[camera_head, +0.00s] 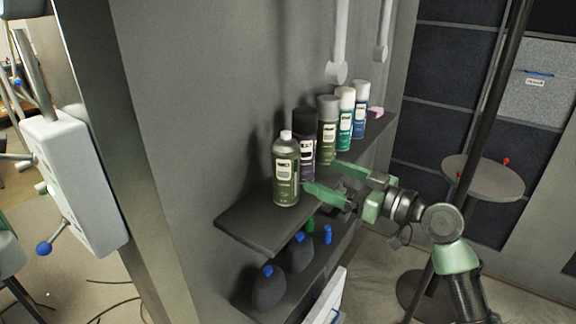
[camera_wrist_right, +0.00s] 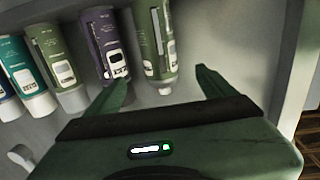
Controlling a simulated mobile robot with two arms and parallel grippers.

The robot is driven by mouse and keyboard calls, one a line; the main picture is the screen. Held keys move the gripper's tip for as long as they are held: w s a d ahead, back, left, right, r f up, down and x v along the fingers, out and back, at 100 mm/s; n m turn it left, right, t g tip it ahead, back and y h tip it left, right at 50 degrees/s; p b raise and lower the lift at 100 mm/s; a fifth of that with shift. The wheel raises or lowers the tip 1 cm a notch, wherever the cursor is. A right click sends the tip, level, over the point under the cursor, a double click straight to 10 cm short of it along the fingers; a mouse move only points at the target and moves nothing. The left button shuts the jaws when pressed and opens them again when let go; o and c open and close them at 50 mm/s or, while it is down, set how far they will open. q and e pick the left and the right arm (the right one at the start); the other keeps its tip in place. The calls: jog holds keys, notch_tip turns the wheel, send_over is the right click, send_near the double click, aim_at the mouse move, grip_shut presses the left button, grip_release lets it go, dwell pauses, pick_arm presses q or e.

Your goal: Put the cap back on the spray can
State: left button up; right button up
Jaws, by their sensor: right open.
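The spray can without a cap (camera_head: 286,172) is olive green with a bare white nozzle. It stands upright at the near end of the upper shelf. In the right wrist view the can (camera_wrist_right: 152,40) appears upside down, its nozzle pointing down the picture between the finger tips. My right gripper (camera_head: 325,177) is open and empty, just right of this can, with one fingertip close to its lower side; I cannot tell whether they touch. It also shows in the right wrist view (camera_wrist_right: 162,76). I cannot pick out the loose cap for certain. My left gripper is not in view.
Several capped cans stand behind it in a row, the nearest purple with a black cap (camera_head: 304,145). The upper shelf (camera_head: 262,229) is bare at its near end. Dark bottles with blue tops (camera_head: 269,290) and small green (camera_head: 309,225) and blue pieces (camera_head: 327,234) are below.

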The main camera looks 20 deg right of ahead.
aim_at(297, 164)
pick_arm(q)
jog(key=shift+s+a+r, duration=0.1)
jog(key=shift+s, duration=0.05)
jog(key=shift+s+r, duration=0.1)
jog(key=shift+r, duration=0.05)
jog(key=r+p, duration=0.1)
jog(key=p, duration=0.1)
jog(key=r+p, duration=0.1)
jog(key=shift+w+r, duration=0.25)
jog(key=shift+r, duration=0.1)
pick_arm(e)
jog(key=x, duration=0.6)
jog(key=shift+w+a+r, duration=0.15)
jog(key=shift+r, duration=0.1)
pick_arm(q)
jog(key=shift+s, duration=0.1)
pick_arm(e)
jog(key=shift+w+a+f, duration=0.1)
jog(key=shift+w+a, duration=0.05)
